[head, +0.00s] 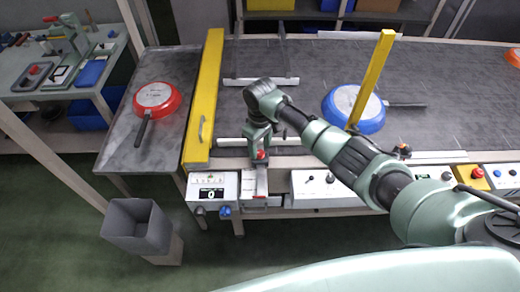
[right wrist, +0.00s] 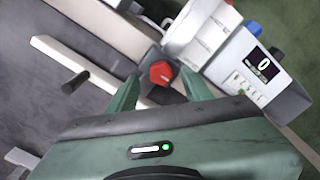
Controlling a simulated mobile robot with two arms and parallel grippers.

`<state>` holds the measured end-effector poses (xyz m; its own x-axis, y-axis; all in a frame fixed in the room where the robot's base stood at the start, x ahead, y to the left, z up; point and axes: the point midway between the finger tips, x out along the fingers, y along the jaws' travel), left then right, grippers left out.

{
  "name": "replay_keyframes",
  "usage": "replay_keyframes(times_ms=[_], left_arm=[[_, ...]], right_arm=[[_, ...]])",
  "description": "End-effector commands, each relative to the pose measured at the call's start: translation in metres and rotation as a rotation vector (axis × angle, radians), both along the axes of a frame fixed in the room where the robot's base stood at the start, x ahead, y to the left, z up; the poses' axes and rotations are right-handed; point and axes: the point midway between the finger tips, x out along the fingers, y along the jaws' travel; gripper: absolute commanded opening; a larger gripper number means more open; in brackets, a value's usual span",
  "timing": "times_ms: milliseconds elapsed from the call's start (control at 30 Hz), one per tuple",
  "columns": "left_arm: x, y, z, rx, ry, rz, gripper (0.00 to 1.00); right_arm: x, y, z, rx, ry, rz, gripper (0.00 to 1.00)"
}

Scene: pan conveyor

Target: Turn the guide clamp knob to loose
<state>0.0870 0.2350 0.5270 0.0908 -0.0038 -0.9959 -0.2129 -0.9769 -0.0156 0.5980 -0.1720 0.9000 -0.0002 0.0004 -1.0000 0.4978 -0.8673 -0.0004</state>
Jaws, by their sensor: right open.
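The guide clamp knob is red and small; in the head view the knob (head: 261,155) sits at the conveyor's front edge, below my right gripper (head: 259,143). In the right wrist view the knob (right wrist: 160,73) shows just beyond and between the fingertips of the open right gripper (right wrist: 160,88). The fingers do not appear shut on it; whether they touch it I cannot tell. The knob's exact setting is too small to read. A pale guide rail (head: 230,142) lies on the belt beside the gripper. My left gripper is not in view.
A blue pan (head: 340,104) lies on the conveyor belt (head: 440,75) beyond my right arm. A yellow gate (head: 205,100) stands left of the gripper. A control box (head: 212,187) reads 0. A red pan (head: 157,97) lies on the side table; a grey bin (head: 139,226) stands below.

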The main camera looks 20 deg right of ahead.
Motion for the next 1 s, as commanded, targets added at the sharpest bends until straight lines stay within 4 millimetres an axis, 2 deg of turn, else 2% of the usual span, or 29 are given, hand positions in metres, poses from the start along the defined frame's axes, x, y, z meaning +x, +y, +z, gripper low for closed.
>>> replay_keyframes(times_ms=[200,400,900,1000], left_arm=[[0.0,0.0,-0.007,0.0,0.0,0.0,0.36],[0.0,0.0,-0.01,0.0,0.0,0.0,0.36],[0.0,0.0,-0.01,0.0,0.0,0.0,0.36],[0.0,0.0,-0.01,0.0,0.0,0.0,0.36]], right_arm=[[0.001,0.0,0.037,0.001,-0.004,0.001,0.5],[0.0,0.0,0.056,0.0,-0.002,0.0,0.5],[0.0,0.0,0.058,0.0,-0.001,0.0,0.5],[-0.005,0.004,0.053,0.005,-0.001,0.005,0.5]])
